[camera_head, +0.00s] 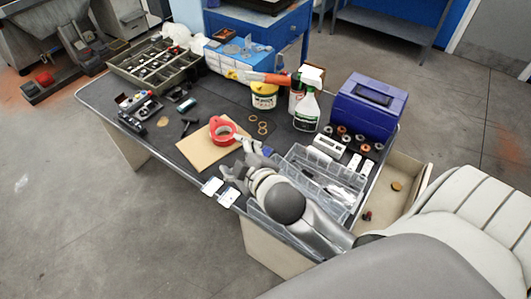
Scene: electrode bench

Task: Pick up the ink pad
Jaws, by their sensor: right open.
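My right gripper (234,166) is open over the front edge of the dark-topped bench (165,152), its fingers beside a brown sheet (197,152) that bears a red tape roll (222,130). I see nothing between the fingers, but their tips are small and partly hard to make out. I cannot tell for sure which thing is the ink pad. Two small white-topped flat pieces (212,186) lie at the front edge, left of the gripper. Small dark flat items (149,109) lie at the bench's left. My left gripper is not in view.
A clear divided box (345,195) lies partly behind my right arm. A compartment tray (155,62) is at the back left. The left front of the bench is fairly clear.

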